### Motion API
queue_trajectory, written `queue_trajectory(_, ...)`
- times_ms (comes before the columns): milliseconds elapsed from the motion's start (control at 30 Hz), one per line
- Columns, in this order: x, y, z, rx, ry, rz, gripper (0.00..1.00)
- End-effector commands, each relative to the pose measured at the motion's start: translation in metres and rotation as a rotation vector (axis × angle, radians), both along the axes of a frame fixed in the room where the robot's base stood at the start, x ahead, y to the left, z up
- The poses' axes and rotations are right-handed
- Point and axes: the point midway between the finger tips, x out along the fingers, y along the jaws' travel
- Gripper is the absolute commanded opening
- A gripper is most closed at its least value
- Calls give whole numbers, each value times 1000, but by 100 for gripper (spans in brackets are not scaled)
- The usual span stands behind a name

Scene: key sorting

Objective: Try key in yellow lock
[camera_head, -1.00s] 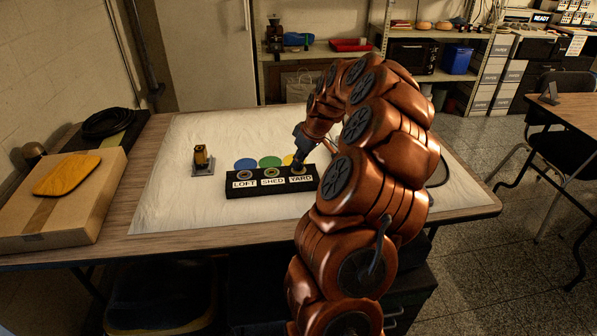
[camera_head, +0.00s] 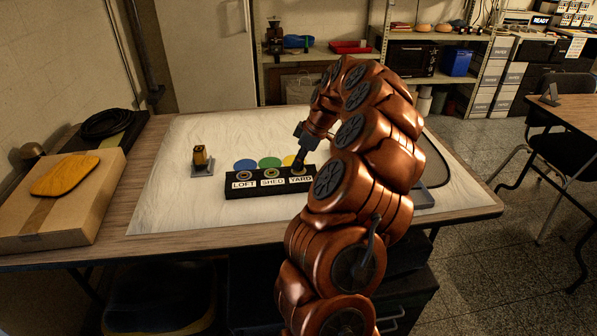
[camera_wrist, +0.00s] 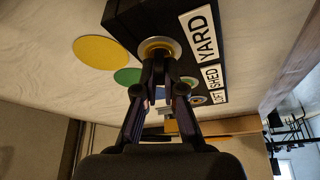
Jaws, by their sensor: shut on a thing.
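A black lock block (camera_head: 232,191) with LOFT, SHED and YARD labels lies on the table. Blue, green and yellow discs lie behind its three locks. The yellow disc (camera_head: 288,160) is behind the YARD lock, and it also shows in the wrist view (camera_wrist: 101,52). My gripper (camera_head: 297,168) points down at the YARD lock. In the wrist view my gripper (camera_wrist: 158,76) is shut at the round brass face of the YARD lock (camera_wrist: 157,44). The key is hidden between the fingertips, so I cannot tell how deep it sits.
A small stand with a yellow-and-black piece (camera_head: 202,159) is left of the block. A cardboard box (camera_head: 52,217) with a wooden board (camera_head: 66,175) is at the far left. A grey tray (camera_head: 424,198) is partly behind my arm. The pale cloth in front of the block is clear.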

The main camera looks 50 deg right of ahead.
Motion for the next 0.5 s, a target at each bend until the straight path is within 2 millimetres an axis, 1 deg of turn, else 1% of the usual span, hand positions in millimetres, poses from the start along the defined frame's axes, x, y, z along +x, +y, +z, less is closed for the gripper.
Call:
queue_trajectory(300, 1, -3, 0, -6, -1, 217, 0)
queue_trajectory(500, 0, -1, 0, -2, -2, 263, 0)
